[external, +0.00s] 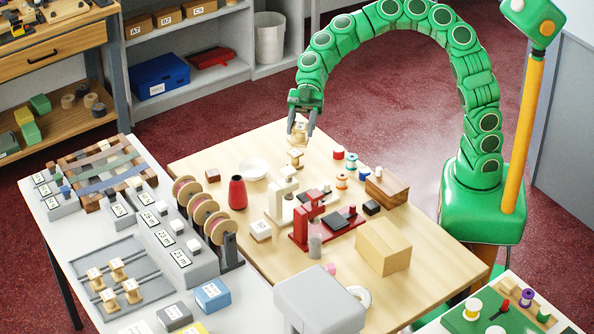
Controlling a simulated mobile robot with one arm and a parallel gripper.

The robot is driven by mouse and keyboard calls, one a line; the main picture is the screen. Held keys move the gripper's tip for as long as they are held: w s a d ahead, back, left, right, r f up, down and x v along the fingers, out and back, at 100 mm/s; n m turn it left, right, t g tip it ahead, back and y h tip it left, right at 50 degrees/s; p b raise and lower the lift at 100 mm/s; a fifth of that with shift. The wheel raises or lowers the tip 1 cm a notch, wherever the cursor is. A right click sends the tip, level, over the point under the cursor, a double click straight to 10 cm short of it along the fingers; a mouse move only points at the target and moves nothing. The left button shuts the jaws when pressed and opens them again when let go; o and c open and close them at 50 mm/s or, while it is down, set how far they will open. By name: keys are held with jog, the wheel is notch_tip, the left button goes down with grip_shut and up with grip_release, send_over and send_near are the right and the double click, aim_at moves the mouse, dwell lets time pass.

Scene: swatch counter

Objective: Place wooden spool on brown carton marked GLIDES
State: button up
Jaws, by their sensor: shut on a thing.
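My gripper (302,124) hangs over the far edge of the wooden table, its fingers closed on a light wooden spool (299,132). A second pale wooden piece (295,158), shaped like a spool, is just below it; I cannot tell whether the two touch. A plain tan carton (384,247) sits at the table's right front, well away from my gripper. A darker brown box (387,187) stands near the right edge. I can read GLIDES on neither of them.
Small coloured spools (341,180) stand at the table's back right. A red device (318,220) and a white one (285,200) fill the middle. A red vase (237,193) and a white plate (253,169) stand at left. Labelled cartons (168,17) are on a shelf.

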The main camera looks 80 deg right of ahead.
jog(key=s+a+r+n+g+h, duration=0.1)
jog(key=s+a+n+g, duration=0.2)
jog(key=s, duration=0.8)
jog(key=s+a+n+g, duration=0.2)
jog(key=s+a, duration=0.4)
jog(key=s, duration=0.4)
send_over(370, 234)
notch_tip(370, 234, down, 14)
jog(key=shift+f, duration=4.95)
jog(key=o, duration=1.1)
jog(key=shift+f, duration=0.1)
jog(key=shift+c, duration=0.2)
jog(key=v, duration=1.2)
jog(key=shift+w, duration=0.2)
